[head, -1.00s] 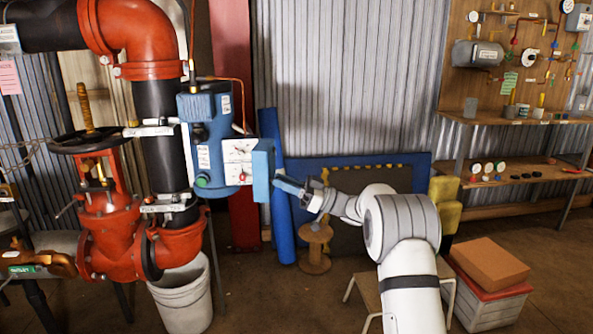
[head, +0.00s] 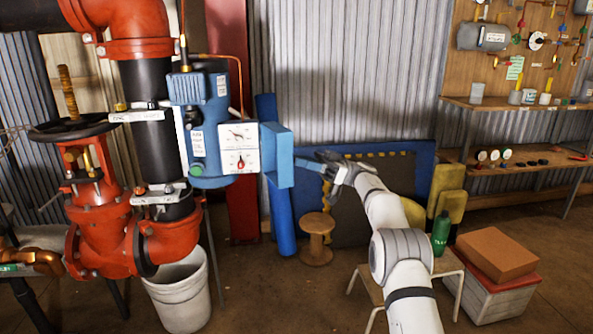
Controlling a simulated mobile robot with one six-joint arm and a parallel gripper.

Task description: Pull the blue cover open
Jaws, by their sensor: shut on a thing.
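The blue cover (head: 279,156) stands out from the right side of the blue control box (head: 200,125), swung away from the white face with gauges (head: 239,147). The white face is in plain sight. My gripper (head: 299,163) reaches in from the right and is shut at the cover's right edge. The exact grip on the cover is too small to make out.
Red pipes and a red valve (head: 100,220) stand at the left, with a white bucket (head: 180,295) below. A wooden spool (head: 316,240), a stool (head: 360,270) and a green bottle (head: 440,234) are near my arm. Shelves (head: 520,160) stand at the right.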

